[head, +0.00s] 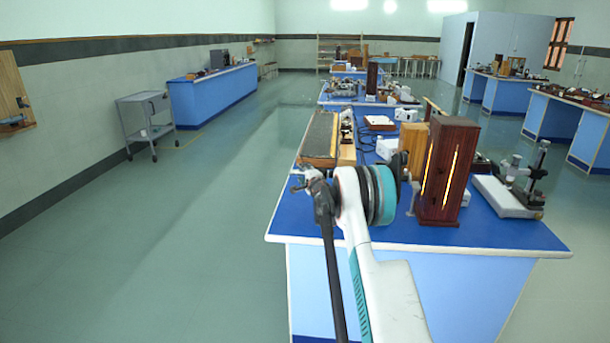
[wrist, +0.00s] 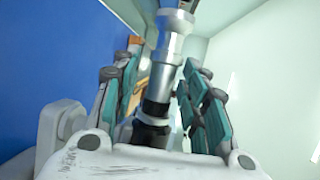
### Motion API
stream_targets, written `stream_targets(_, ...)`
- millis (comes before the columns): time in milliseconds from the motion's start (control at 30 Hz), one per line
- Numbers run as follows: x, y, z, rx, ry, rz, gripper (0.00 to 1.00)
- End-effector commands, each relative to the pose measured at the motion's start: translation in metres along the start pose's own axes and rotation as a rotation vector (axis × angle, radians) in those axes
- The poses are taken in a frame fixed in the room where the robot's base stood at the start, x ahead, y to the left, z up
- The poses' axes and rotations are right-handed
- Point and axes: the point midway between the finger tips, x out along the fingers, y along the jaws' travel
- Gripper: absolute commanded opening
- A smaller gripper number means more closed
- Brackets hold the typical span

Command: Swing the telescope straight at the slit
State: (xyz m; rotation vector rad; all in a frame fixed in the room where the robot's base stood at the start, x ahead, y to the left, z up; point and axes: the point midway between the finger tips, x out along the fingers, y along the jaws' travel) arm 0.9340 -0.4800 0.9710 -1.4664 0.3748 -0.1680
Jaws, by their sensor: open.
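In the wrist view, a silver metal tube with a black end piece, which looks like the telescope (wrist: 165,75), runs lengthwise between the fingers of my gripper (wrist: 163,58). The two teal-padded fingers are apart, one on each side of the tube, with a gap visible on both sides. The black eyepiece end (wrist: 152,122) is close to my palm. In the head view my arm hides the gripper and most of the instrument. I cannot make out the slit in either view.
A dark wooden lamp box (head: 447,190) with glowing vertical openings stands on the blue bench (head: 480,236). A traveling microscope (head: 515,185) stands to its right. A long wooden box (head: 320,138) and a white device (head: 387,148) are behind.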

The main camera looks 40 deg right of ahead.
Motion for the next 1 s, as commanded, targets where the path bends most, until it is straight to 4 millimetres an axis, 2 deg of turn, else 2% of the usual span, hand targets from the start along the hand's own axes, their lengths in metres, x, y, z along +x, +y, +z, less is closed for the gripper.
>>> stream_targets(167,-0.019,0.0,-0.001,0.0,0.001,0.0,0.41)
stream_targets(600,-0.101,0.0,0.0,0.0,0.001,0.0,0.41)
stream_targets(800,-0.117,0.0,-0.001,0.0,0.001,0.0,0.41)
stream_targets(1000,-0.118,0.0,-0.001,0.0,0.001,0.0,0.41)
